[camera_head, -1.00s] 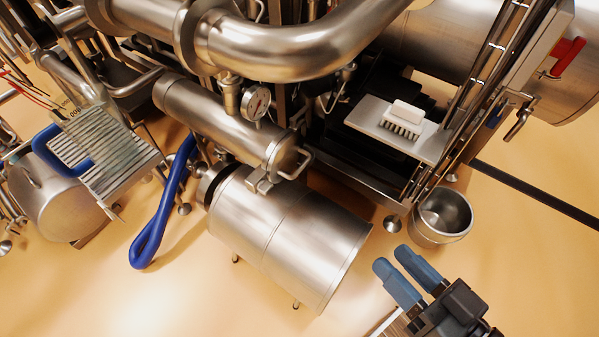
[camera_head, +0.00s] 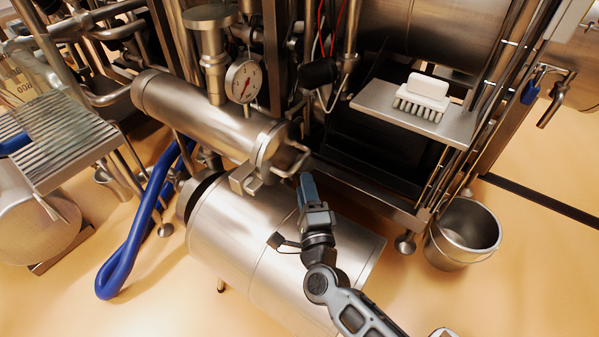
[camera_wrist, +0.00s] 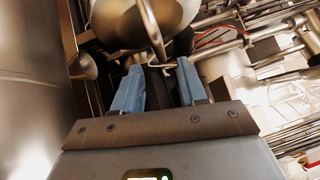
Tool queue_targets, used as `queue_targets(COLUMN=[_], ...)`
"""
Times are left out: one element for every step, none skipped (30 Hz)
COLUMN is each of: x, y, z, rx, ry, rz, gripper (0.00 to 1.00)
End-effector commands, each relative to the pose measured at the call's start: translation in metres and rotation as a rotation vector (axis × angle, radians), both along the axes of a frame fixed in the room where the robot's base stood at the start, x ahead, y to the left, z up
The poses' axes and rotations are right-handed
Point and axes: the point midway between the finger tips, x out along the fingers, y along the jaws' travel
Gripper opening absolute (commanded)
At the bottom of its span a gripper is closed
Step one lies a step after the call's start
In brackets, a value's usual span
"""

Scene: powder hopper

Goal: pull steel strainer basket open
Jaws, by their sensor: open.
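The steel strainer basket's round end cap (camera_head: 272,150) closes the front of a horizontal steel cylinder (camera_head: 205,110) in the head view. A bent bar handle (camera_head: 304,158) sticks out from the cap. The basket inside is hidden. My gripper (camera_head: 307,178), with blue fingers, is just below and in front of this handle. In the wrist view my gripper (camera_wrist: 157,70) is open, its two blue fingers apart. The handle (camera_wrist: 152,28) comes down toward the gap between the fingertips, with the cap (camera_wrist: 125,20) behind it. No grip on the handle shows.
A large steel drum (camera_head: 245,235) lies under the cylinder, beneath my arm. A pressure gauge (camera_head: 244,81) stands above. A shelf (camera_head: 385,108) with a white brush (camera_head: 424,95) and a steel pot (camera_head: 464,234) are at right. A blue hose (camera_head: 140,240) hangs at left.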

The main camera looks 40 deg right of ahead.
Motion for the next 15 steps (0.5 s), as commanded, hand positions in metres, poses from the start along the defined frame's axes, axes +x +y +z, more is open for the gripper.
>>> queue_targets(x=[0.004,0.006,0.009,0.011,0.014,0.019,0.023,0.027,0.033,0.037,0.041,0.046,0.05,0.053,0.058], y=[-0.002,-0.002,-0.004,-0.005,-0.007,-0.009,-0.012,-0.014,-0.017,-0.019,-0.021,-0.024,-0.026,-0.028,-0.03], z=[-0.001,-0.001,0.0,0.0,0.001,0.002,0.002,0.003,0.004,0.005,0.005,0.006,0.007,0.007,0.008], rx=[0.008,0.01,0.01,0.01,0.01,0.009,0.008,0.008,0.008,0.008,0.008,0.008,0.007,0.007,0.007], ry=[-0.006,-0.007,-0.008,-0.008,-0.008,-0.008,-0.007,-0.008,-0.008,-0.008,-0.007,-0.008,-0.007,-0.007,-0.007], rz=[-0.002,-0.003,-0.004,-0.004,-0.004,-0.004,-0.004,-0.004,-0.004,-0.004,-0.004,-0.003,-0.004,-0.003,-0.003], gripper=[0.42,0.42,0.42,0.42,0.42,0.42,0.42,0.42,0.42,0.42,0.42,0.42,0.42,0.42,0.42])
